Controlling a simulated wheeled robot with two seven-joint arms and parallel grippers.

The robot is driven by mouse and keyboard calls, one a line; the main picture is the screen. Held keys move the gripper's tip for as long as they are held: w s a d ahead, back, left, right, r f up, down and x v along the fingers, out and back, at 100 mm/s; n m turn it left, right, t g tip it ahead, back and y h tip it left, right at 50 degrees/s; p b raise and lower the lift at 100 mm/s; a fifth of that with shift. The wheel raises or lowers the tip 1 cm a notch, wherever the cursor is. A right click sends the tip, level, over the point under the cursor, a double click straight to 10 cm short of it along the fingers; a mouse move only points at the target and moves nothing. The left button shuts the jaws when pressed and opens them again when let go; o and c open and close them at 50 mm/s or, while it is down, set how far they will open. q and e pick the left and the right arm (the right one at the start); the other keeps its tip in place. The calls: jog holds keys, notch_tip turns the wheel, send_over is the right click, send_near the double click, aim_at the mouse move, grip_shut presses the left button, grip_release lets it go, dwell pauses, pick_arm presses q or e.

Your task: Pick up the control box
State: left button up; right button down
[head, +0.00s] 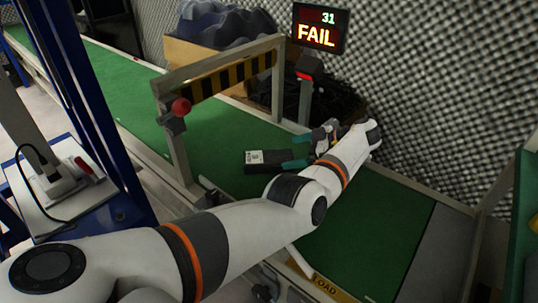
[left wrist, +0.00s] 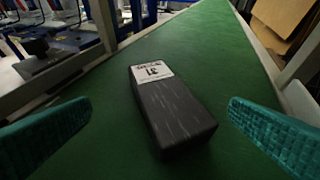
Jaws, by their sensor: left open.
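The control box (head: 266,160) is a black block with a white label, lying on the green conveyor belt (head: 365,225) near the striped gate. In the left wrist view, the box (left wrist: 172,115) lies flat between the two teal fingers, with its label numbered 31 at the far end. My left gripper (head: 294,153) is open, with its fingertips right by the box's right end in the head view. In the left wrist view, my left gripper (left wrist: 148,113) shows a gap of belt between each finger and the box. My right gripper is not in view.
A gate with a black and yellow striped bar (head: 230,80) spans the belt, with a red button (head: 181,106) on its post. A display (head: 319,28) reads 31 and FAIL. A foam wall (head: 440,90) stands behind. The belt right of my arm is clear.

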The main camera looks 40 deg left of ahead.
aim_at(270, 157)
pick_arm(q)
jog(key=shift+x, duration=1.25)
jog(key=x, duration=0.5)
jog(key=shift+a+f, duration=0.1)
jog(key=shift+a, duration=0.2)
jog(key=shift+s, duration=0.1)
jog(key=c, duration=1.5)
